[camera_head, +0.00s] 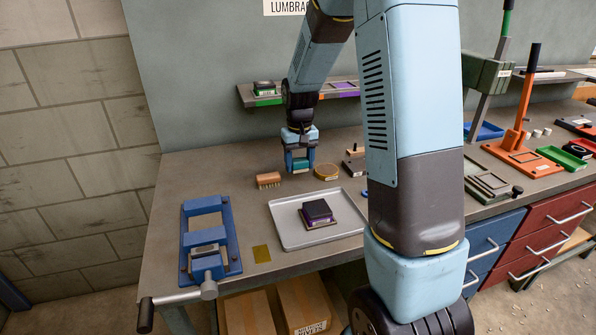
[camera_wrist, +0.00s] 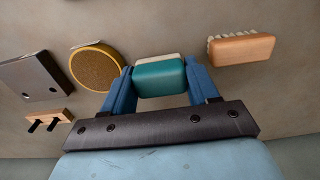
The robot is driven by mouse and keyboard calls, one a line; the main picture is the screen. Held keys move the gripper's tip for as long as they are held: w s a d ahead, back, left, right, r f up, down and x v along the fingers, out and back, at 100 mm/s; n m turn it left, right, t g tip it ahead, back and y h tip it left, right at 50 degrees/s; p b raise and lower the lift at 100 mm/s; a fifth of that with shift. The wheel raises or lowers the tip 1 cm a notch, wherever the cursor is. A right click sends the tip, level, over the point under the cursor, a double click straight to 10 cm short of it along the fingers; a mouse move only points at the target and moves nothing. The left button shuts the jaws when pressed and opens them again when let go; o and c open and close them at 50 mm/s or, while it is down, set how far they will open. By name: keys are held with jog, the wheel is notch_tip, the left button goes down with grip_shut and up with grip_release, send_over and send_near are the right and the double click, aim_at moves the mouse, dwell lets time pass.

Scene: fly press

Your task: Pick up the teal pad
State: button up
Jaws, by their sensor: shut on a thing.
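The teal pad (camera_wrist: 160,78) is a rounded block with a pale layer along its far edge. In the wrist view it sits between the two blue fingers of my gripper (camera_wrist: 160,84), which press on its left and right sides. In the head view the teal pad (camera_head: 299,164) shows low between the fingers of my gripper (camera_head: 299,165), at the back left of the bench. My gripper is shut on it. I cannot tell whether the pad touches the bench top.
A wooden brush (camera_head: 268,180) lies left of the pad and a round tan disc (camera_head: 326,171) right of it. A grey tray (camera_head: 285,232) holding a dark block (camera_head: 317,211) is in front. A blue vise (camera_head: 208,240) stands front left. A shelf (camera_head: 246,96) hangs behind.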

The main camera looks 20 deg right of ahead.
jog(key=s+a+r, duration=0.2)
jog(key=s+r, duration=0.7)
jog(key=s, duration=0.4)
jog(key=shift+s+a+r, duration=0.2)
jog(key=shift+s+r, duration=0.05)
jog(key=shift+s, duration=0.15)
jog(key=o, duration=0.5)
jog(key=c, duration=0.4)
